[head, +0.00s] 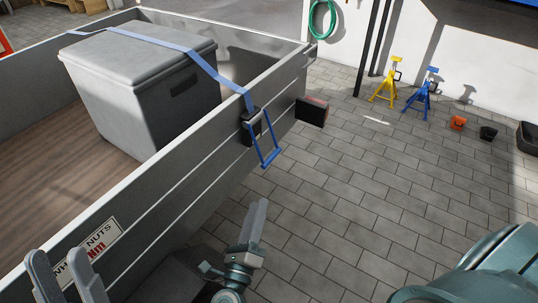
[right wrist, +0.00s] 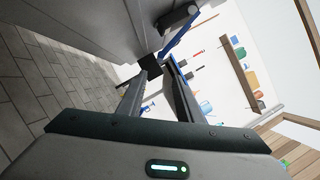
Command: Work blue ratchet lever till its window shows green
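The blue ratchet lever (head: 268,158) is a U-shaped handle hanging below the dark ratchet body (head: 251,128) on the trailer's outer side wall. A blue strap (head: 165,42) runs from the ratchet over the grey box (head: 140,75). I cannot make out the window or its colour. My right gripper (head: 258,212) is below and nearer than the lever, apart from it. In the right wrist view its fingers (right wrist: 156,72) are spread with nothing clearly between them, and a blue bar, likely the lever (right wrist: 180,32), shows beyond them. My left gripper (head: 65,265) is open and empty at lower left.
The trailer wall (head: 170,205) carries a sign (head: 92,238) at lower left. A dark lamp block (head: 312,111) sticks out at its corner. Yellow (head: 386,80) and blue (head: 422,95) stands are far off on the paving.

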